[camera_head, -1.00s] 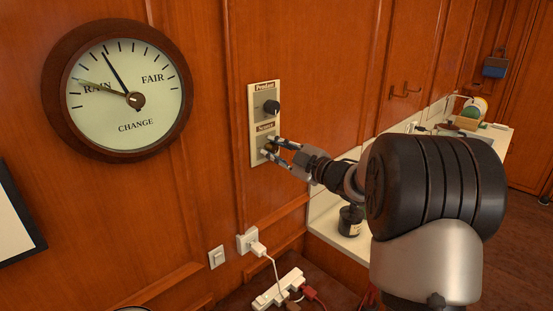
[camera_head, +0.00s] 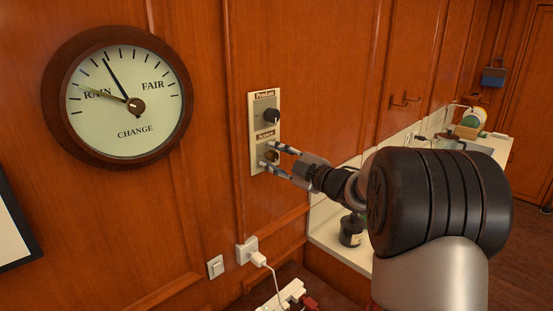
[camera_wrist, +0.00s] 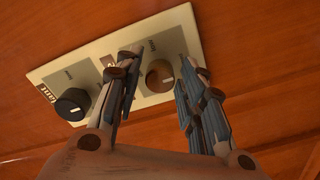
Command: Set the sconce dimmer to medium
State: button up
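A cream wall plate (camera_head: 254,112) carries two dimmer knobs. The upper, under a "Pendant" label, is black (camera_head: 272,116), and it shows at left in the wrist view (camera_wrist: 72,104). The lower, under the "Sconce" label (camera_head: 265,136), is a brown-brass knob (camera_wrist: 159,76) with a pale mark toward the right in the wrist view. My gripper (camera_head: 268,154) is open at the sconce knob, with one finger on each side of it. In the wrist view, gaps show between the knob and both fingers (camera_wrist: 158,62). Part of the knob is hidden in the head view.
A round barometer dial (camera_head: 124,95) hangs at left. Below the plate are a wall switch (camera_head: 215,266), an outlet with a white plug (camera_head: 247,251) and a power strip (camera_head: 284,296). A counter (camera_head: 325,222) with a dark bottle (camera_head: 351,230) stands behind my arm.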

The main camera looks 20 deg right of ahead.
jog(key=shift+o, duration=0.5)
jog(key=shift+s, duration=0.1)
jog(key=shift+s+d, duration=0.25)
jog(key=shift+s, duration=0.1)
jog(key=v, duration=1.1)
